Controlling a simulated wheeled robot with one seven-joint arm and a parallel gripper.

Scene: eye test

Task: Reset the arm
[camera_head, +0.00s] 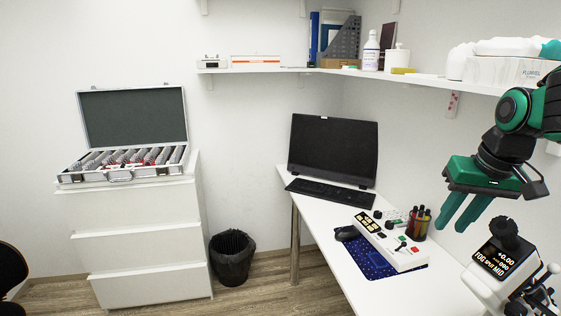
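My gripper (450,228) hangs from my green and black arm (513,125) at the right of the head camera view. Its two green fingers point down and to the left, with a gap between them. The gripper is open and nothing shows between the fingers. Part of my arm is cut off by the right edge.
A control box (390,243), pen cup (419,223), mouse (346,233), keyboard (343,193) and monitor (333,148) stand on the desk. A loaded shelf (430,82) runs above. An open lens case (122,175) sits on white drawers (140,245) at left. A black bin (231,262) stands on the floor.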

